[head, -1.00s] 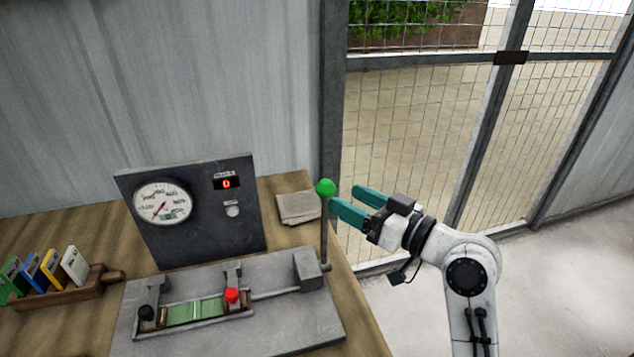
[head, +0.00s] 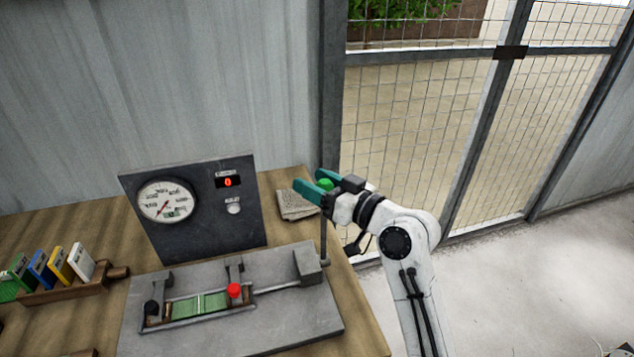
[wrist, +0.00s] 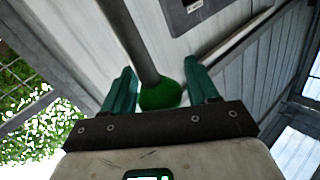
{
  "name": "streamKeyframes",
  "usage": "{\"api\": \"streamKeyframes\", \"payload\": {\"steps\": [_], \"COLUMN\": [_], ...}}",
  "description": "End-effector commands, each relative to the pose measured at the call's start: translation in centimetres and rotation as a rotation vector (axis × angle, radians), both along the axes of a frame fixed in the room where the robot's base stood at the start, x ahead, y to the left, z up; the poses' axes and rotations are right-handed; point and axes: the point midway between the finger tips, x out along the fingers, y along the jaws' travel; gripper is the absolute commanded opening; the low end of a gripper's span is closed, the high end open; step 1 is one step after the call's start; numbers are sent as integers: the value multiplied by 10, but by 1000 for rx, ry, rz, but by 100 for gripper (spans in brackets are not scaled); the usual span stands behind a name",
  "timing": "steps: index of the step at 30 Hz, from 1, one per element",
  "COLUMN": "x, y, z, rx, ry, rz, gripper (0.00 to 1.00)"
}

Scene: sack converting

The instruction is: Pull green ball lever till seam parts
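The green ball (head: 325,185) tops an upright lever rod (head: 323,238) at the right end of the grey test bench (head: 290,325). My gripper (head: 309,180) has its teal fingers on either side of the ball. In the wrist view the ball (wrist: 160,96) sits deep between the fingers, near the palm; the fingers look spread, with a narrow gap at least on the right. A green strip (head: 185,309) with a seam across it lies whole between the clamps, by a black knob (head: 151,307) and a red knob (head: 234,290).
A dark panel (head: 205,235) carries a dial gauge (head: 166,201), a red display (head: 228,182) reading 0 and a button (head: 234,208). A folded cloth (head: 296,204) lies behind the lever. A wooden rack (head: 65,290) of coloured cards stands left. A mesh gate (head: 430,130) stands behind right.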

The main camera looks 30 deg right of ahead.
Motion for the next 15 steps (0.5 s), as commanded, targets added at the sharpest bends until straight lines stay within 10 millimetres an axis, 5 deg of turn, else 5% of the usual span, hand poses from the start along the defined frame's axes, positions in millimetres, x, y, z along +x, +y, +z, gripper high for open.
{"api": "streamKeyframes", "payload": {"steps": [15], "x": [0], "y": [0], "z": [0], "rx": [0], "ry": [0], "rz": [0], "gripper": [9]}}
